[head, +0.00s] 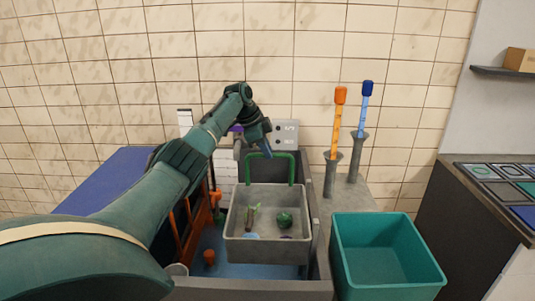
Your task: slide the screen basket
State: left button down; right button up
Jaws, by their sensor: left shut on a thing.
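The screen basket (265,254) is a grey open box with a green hoop handle (291,170) at its back. It sits inside a grey-walled basin with a blue floor. A green round thing and a few small bits lie in it. My left arm reaches in from the left, and my left gripper (267,153) is at the top of the green handle, shut on it. The fingertips are small and partly hidden by the wrist. My right gripper is not in view.
A teal bin (388,286) stands right of the basin. Two grey holders with an orange-topped tool (336,120) and a blue-topped tool (363,110) stand behind it. Orange bars (184,238) run along the basin's left side. A dark counter (470,220) is at far right.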

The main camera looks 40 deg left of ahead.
pick_arm(q)
jog(key=shift+w+r, duration=0.1)
jog(key=shift+r, duration=0.35)
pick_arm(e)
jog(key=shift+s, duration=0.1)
pick_arm(q)
jog(key=c, duration=1.4)
grip_release()
jog(key=shift+f, duration=0.1)
jog(key=b+v, duration=0.1)
jog(key=v, duration=1.2)
jog(key=shift+b, duration=0.3)
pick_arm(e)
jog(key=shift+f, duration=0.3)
